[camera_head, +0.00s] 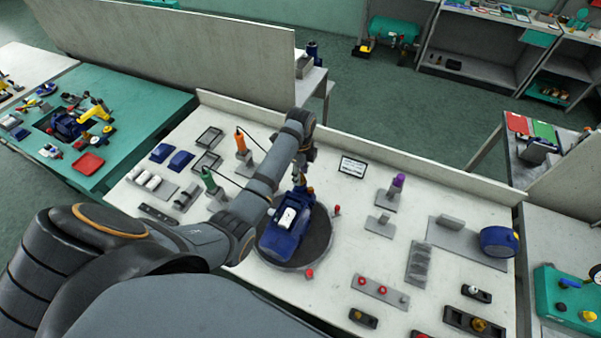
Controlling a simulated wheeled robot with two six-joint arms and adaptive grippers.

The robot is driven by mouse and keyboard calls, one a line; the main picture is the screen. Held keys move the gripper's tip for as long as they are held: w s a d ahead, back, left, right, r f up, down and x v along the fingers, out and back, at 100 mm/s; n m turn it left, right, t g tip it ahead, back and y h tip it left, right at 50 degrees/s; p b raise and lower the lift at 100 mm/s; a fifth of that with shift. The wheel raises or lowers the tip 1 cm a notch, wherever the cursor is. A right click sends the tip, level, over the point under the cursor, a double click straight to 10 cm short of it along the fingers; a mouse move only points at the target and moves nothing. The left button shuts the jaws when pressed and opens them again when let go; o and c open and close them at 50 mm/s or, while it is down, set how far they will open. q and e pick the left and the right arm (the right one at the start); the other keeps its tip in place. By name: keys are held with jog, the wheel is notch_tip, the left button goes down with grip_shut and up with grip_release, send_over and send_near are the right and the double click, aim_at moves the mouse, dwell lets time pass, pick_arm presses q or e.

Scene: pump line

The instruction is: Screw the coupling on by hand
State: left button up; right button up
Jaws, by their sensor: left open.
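A blue pump (283,235) with a white patch on top sits on a dark round plate (318,238) in the middle of the bench. My left gripper (301,174) points down at the pump's far end, just above a small yellowish part (302,181) there. The gripper is open; it is too small to tell whether its fingers stand around that part or only above it. I cannot make out for certain which part is the coupling. My left arm hides some of the bench left of the pump. My right gripper is not in view.
On the white bench (340,285) stand an orange-handled tool (240,141), a green-handled tool (209,181) and a purple-handled tool (397,184) in holders. A blue cylinder (498,241) lies at the right. A small framed display (353,166) is behind.

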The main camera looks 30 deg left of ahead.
pick_arm(q)
jog(key=n, duration=0.3)
jog(key=n, duration=0.2)
jog(key=shift+n, duration=0.9)
jog(key=n, duration=0.3)
